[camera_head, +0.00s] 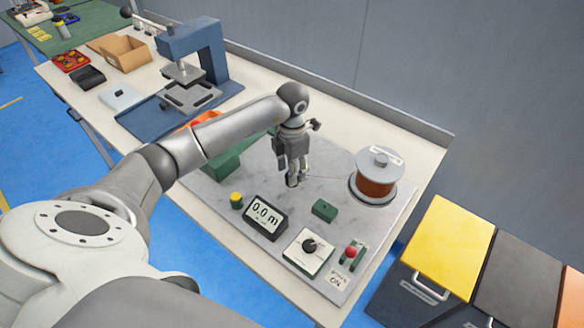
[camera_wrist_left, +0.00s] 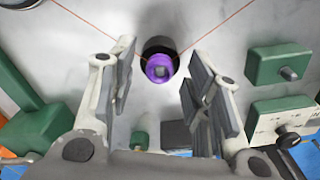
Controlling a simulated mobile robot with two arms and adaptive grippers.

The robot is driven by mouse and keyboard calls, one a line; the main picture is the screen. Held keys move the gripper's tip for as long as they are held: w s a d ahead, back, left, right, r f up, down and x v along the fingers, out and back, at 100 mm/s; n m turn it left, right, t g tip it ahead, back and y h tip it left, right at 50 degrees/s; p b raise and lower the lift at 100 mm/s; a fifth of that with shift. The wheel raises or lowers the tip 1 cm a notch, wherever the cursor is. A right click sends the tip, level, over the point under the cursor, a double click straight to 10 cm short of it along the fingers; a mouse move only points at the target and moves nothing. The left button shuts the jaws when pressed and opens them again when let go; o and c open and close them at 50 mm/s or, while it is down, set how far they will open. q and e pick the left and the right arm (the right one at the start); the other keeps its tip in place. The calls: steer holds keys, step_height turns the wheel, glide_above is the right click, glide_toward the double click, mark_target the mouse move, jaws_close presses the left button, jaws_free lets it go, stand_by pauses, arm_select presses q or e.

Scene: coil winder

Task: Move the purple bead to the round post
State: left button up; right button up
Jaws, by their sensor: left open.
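In the left wrist view, the purple bead (camera_wrist_left: 160,68) lies between the spread fingers of my left gripper (camera_wrist_left: 162,80), with clear gaps on both sides. It sits at the near edge of a dark round piece (camera_wrist_left: 160,45), where a thin reddish wire bends. I cannot tell whether the bead is on that piece. In the head view, my left gripper (camera_head: 292,182) points down over the grey plate and hides the bead. A green block (camera_head: 324,209) stands to its right; a short grey peg sticks out of this block (camera_wrist_left: 278,63) in the wrist view. I cannot identify the round post for certain.
A copper spool (camera_head: 377,178) stands at the right. A large green block (camera_head: 225,163) is at the left. A yellow-topped button (camera_head: 236,200), a display (camera_head: 265,216), a dial panel (camera_head: 308,250) and a red switch (camera_head: 350,252) line the near edge.

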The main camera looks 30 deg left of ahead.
arm_select(q)
step_height(320, 180, up, 12)
stand_by(0.4)
stand_by(0.5)
